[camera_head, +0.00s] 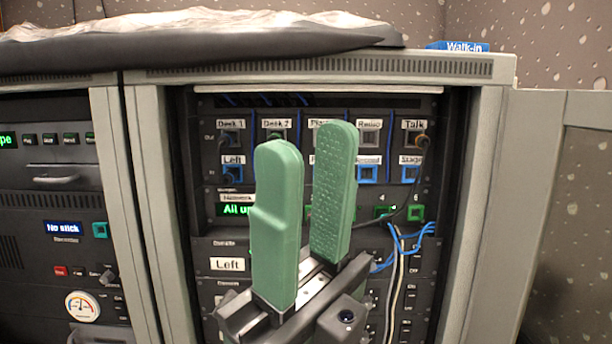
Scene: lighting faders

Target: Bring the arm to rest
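My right gripper (305,195) shows large in the middle of the head view, with two green padded fingers pointing up on a dark grey mount. Its fingers stand apart with a clear gap between them, and nothing is held there. It is in front of the open rack cabinet (505,130) and hides part of the rack's panels. I cannot tell its distance from the panels. My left gripper is not in the view.
The rack holds patch panels with labelled sockets (367,173) and blue cables (410,240). An open door (575,200) stands at the right. A second rack (45,190) is at the left. A dark tray with a crumpled pale cover (190,25) lies on top, near a blue "Walk-in" sign (462,47).

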